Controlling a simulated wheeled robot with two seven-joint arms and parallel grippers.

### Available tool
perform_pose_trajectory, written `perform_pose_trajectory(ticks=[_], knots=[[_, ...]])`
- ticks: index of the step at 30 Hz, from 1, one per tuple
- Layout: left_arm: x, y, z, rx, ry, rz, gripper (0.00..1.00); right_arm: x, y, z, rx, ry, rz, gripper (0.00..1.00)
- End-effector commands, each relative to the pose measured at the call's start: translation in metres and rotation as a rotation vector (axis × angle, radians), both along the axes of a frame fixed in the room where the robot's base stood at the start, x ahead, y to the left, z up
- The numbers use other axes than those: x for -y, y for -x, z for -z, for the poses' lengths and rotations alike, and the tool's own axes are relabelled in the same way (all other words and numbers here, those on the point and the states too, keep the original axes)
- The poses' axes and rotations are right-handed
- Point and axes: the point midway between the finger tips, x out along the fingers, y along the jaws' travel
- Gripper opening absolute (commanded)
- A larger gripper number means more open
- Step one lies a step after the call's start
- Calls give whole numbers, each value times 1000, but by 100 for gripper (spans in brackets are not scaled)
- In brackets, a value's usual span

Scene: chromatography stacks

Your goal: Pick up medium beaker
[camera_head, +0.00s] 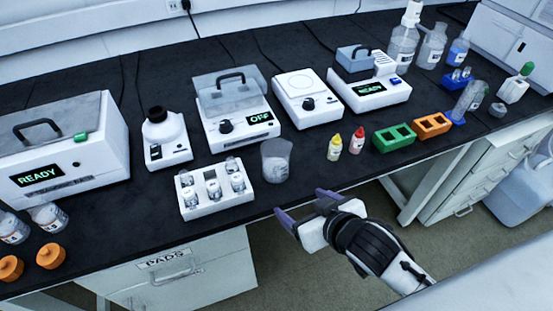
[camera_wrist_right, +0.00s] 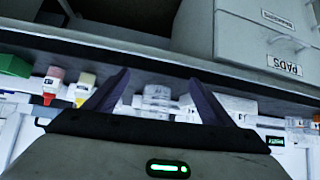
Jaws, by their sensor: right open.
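The medium beaker (camera_head: 276,160) is a clear, empty-looking cup standing upright near the front edge of the black bench, just right of the white vial rack. In the right wrist view a clear beaker shape (camera_wrist_right: 157,98) shows between the two fingers, farther off; its lower part is hidden by the gripper body. My right gripper (camera_head: 304,206) is open and empty, in front of the bench edge, a little right of and nearer than the beaker, not touching it. It also shows in the wrist view (camera_wrist_right: 160,78). My left gripper is not in view.
The white vial rack (camera_head: 217,195) stands close left of the beaker. Yellow-capped (camera_head: 334,147) and red-capped (camera_head: 357,140) bottles, then green (camera_head: 393,138) and orange (camera_head: 432,126) racks, stand to the right. White instruments line the back. A drawer (camera_head: 175,272) lies below the bench.

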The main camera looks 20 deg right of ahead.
Motion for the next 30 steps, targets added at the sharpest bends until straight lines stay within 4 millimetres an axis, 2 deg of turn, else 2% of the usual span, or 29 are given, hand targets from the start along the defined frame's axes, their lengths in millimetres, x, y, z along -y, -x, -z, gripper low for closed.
perform_pose_trajectory(ticks=[1,3,6,9,12,18,23,30], knots=[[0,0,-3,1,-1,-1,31,-1,-18,-19,63,0,-6,76],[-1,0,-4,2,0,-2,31,-4,-38,-41,140,-16,-9,76],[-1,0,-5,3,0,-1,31,-8,-60,-67,233,-42,-23,76],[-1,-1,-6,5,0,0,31,-12,-73,-81,283,-63,-33,76],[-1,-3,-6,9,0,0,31,-14,-85,-81,300,-71,-36,76],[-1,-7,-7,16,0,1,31,-19,-112,-69,300,-75,-35,76],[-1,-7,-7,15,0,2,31,-21,-122,-62,297,-74,-35,76],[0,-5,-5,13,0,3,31,-23,-146,-40,297,-72,-34,76]])
